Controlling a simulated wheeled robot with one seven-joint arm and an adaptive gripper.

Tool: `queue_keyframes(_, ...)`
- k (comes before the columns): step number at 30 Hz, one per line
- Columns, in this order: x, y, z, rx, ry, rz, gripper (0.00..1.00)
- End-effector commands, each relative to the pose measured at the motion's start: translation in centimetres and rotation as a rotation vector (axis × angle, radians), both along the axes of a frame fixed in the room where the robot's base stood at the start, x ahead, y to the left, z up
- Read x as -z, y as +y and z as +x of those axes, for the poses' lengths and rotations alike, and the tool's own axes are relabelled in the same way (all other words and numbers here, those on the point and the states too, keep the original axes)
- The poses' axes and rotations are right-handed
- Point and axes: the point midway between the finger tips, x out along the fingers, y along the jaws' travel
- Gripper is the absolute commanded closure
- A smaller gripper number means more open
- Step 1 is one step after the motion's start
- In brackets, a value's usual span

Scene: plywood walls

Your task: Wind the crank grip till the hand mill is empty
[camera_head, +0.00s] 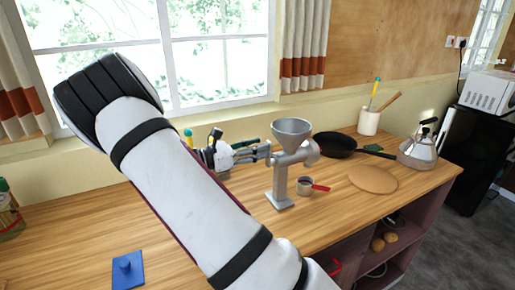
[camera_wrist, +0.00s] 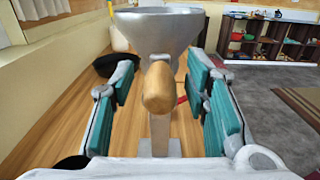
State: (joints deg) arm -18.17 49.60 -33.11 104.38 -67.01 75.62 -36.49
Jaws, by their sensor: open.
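The grey metal hand mill (camera_head: 283,178) stands upright on the wooden counter, with a wide funnel hopper (camera_head: 291,133) on top. My gripper (camera_head: 262,152) is beside the mill on its left, reaching toward it. In the wrist view the wooden crank grip (camera_wrist: 158,88) points toward the camera, between the open green-padded fingers of my gripper (camera_wrist: 165,105). There is a gap on both sides of the grip. The hopper (camera_wrist: 160,30) shows above it, but its inside cannot be seen. A small cup with a red handle (camera_head: 306,186) stands at the mill's right side.
A black pan (camera_head: 335,144), a round wooden board (camera_head: 373,179), a kettle (camera_head: 418,150) and a utensil pot (camera_head: 368,121) stand right of the mill. A blue block with a knob (camera_head: 127,270) lies front left. The counter's left part is mostly clear.

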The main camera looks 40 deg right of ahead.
Motion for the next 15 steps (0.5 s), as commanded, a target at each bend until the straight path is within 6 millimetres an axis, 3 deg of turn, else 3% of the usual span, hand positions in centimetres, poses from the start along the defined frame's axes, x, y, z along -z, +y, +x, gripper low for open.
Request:
queue_keyframes(1, 0.01, 0.00, 0.00, 0.000, 0.000, 0.000, 0.57)
queue_keyframes(6, 0.00, 0.02, 0.01, 0.000, 0.000, 0.000, 0.96)
queue_keyframes(7, 0.00, 0.02, 0.01, 0.000, 0.000, 0.000, 1.00)
queue_keyframes(15, 0.01, 0.01, 0.03, 0.000, 0.000, 0.000, 1.00)
